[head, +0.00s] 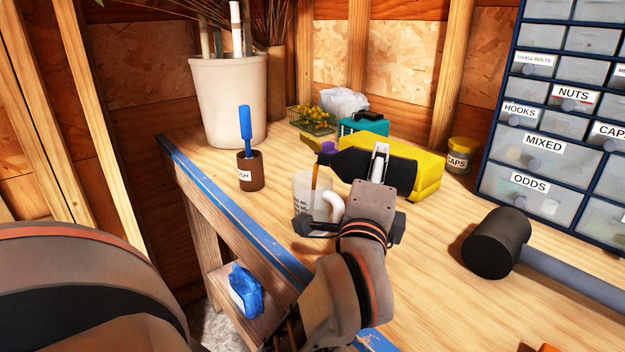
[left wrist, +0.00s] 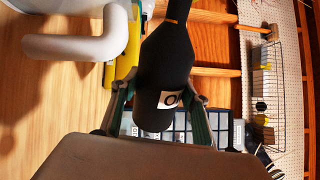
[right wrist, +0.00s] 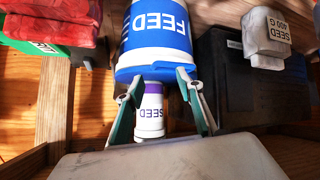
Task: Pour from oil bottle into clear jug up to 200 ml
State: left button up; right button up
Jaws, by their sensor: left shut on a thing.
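The black oil bottle (head: 375,168) is held almost level, its neck pointing left over the clear jug (head: 300,190). My left gripper (head: 380,165) is shut around its body; the left wrist view shows both fingers on the bottle (left wrist: 165,75), beside part of its label. An amber strand (head: 315,177) runs from the mouth down into the jug. The jug stands on the bench with its pale handle to the right; the handle (left wrist: 75,47) also shows in the left wrist view. The oil level and scale are not readable. My right gripper (right wrist: 158,85) is open, outside the head view.
A yellow box (head: 425,175) lies just behind the bottle. A brown cup (head: 250,175) with a blue-handled brush stands left of the jug. A black mallet (head: 497,243) lies right. The bench's blue front edge (head: 225,225) is near.

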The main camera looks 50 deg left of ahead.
pick_arm(q)
jog(key=shift+r, duration=0.15)
jog(key=shift+r+n, duration=0.1)
jog(key=shift+n, duration=0.2)
jog(key=shift+r, duration=0.1)
jog(key=shift+r, duration=0.1)
dwell(0.4)
jog(key=shift+r+n, duration=0.1)
jog(key=shift+n, duration=0.2)
